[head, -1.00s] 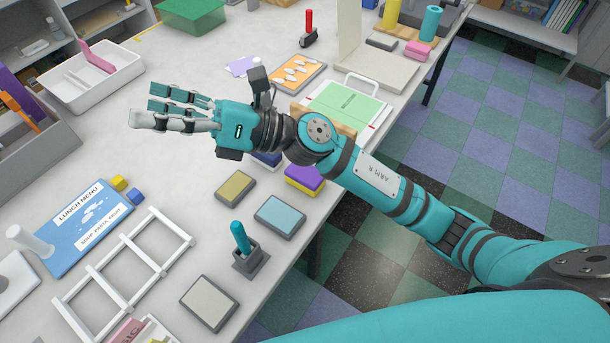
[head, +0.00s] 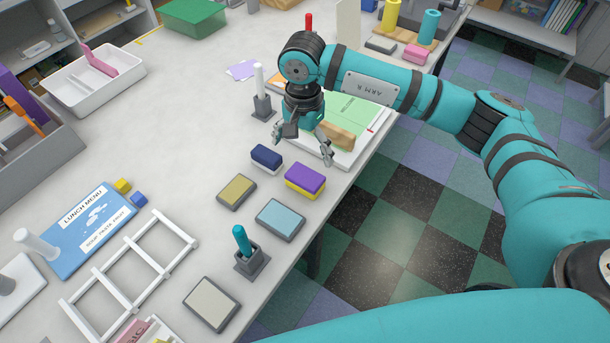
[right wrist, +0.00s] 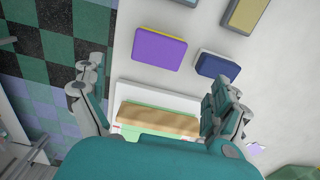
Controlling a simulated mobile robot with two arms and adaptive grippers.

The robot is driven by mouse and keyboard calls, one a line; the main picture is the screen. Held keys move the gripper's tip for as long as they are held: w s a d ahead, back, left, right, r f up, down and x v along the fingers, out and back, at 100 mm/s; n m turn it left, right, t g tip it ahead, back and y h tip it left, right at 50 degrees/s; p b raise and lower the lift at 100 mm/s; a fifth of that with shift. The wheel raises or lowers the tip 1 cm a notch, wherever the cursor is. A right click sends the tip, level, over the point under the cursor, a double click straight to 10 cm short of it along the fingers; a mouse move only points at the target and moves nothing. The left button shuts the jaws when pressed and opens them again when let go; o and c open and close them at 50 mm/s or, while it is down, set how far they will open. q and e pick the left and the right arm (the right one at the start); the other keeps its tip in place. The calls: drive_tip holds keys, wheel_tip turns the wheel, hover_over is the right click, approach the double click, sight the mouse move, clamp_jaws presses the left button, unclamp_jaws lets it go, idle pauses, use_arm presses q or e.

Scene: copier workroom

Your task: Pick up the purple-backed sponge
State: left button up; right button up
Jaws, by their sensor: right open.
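The purple-backed sponge (head: 305,178) lies flat near the table's right edge, purple side up with a yellow layer beneath. It also shows in the right wrist view (right wrist: 160,48), ahead of the fingers. My right gripper (head: 304,152) points down, open and empty, above the table just behind the sponge. In the right wrist view its fingers (right wrist: 150,90) stand wide apart, with the sponge beyond the gap. My left gripper is not in view.
A navy sponge (head: 267,156) lies close left of the purple-backed one. A wooden block (head: 338,134) lies on a white board with a green sheet (head: 362,112) beneath my right gripper. Nearby are a blue pad (head: 280,220), an olive pad (head: 237,191) and a teal-handled holder (head: 252,262).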

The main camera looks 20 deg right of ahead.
sight(305, 175)
wheel_tip(305, 175, down, 6)
drive_tip(key=shift+r+p, duration=0.1)
drive_tip(key=shift+p, duration=0.65)
drive_tip(key=shift+f+p, duration=0.3)
drive_tip(key=shift+p, duration=0.05)
wheel_tip(305, 175, down, 4)
drive_tip(key=shift+s+d+r+p, duration=0.1)
drive_tip(key=shift+r+p, duration=0.05)
drive_tip(key=shift+p, duration=0.8)
drive_tip(key=shift+f, duration=0.5)
drive_tip(key=c, duration=0.7)
drive_tip(key=shift+r, duration=0.1)
drive_tip(key=shift+c, duration=0.2)
